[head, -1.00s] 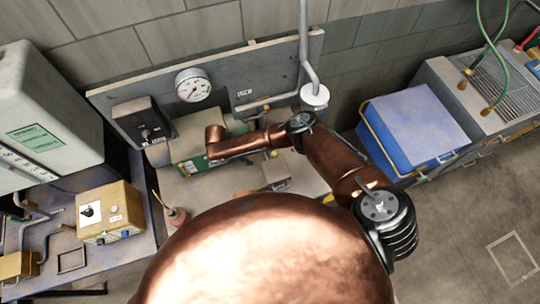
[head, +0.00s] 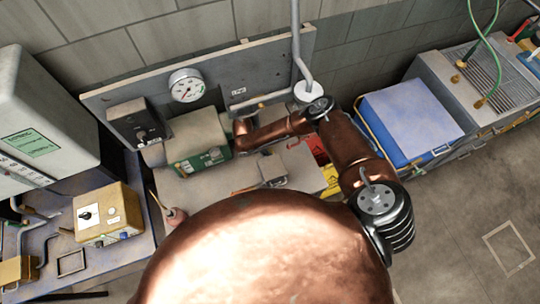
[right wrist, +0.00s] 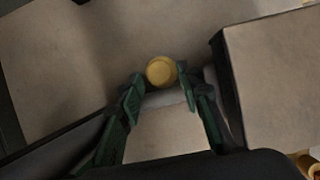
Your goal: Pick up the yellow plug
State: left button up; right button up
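The yellow plug (right wrist: 160,70) shows its round end in the right wrist view. It lies between and slightly beyond the fingertips of my right gripper (right wrist: 160,82). The two dark green fingers are apart, with a narrow gap on each side of the plug, so the gripper is open and holds nothing. In the head view my copper right arm reaches over the bench to near the back panel; its fingers and the plug cannot be made out there. My left gripper is not in view.
A grey back panel with a gauge (head: 187,86) stands behind the bench. A green-fronted box (head: 203,158) is left of my right wrist. A blue-lidded bin (head: 410,120) stands to the right, and a yellow control box (head: 107,212) on the left table.

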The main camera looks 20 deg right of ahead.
jog(key=b+x, duration=0.1)
jog(key=x, duration=0.1)
jog(key=shift+d+f, duration=0.1)
jog(key=shift+f, duration=0.15)
jog(key=shift+r, duration=0.1)
jog(key=c, duration=0.8)
jog(key=shift+c, duration=0.2)
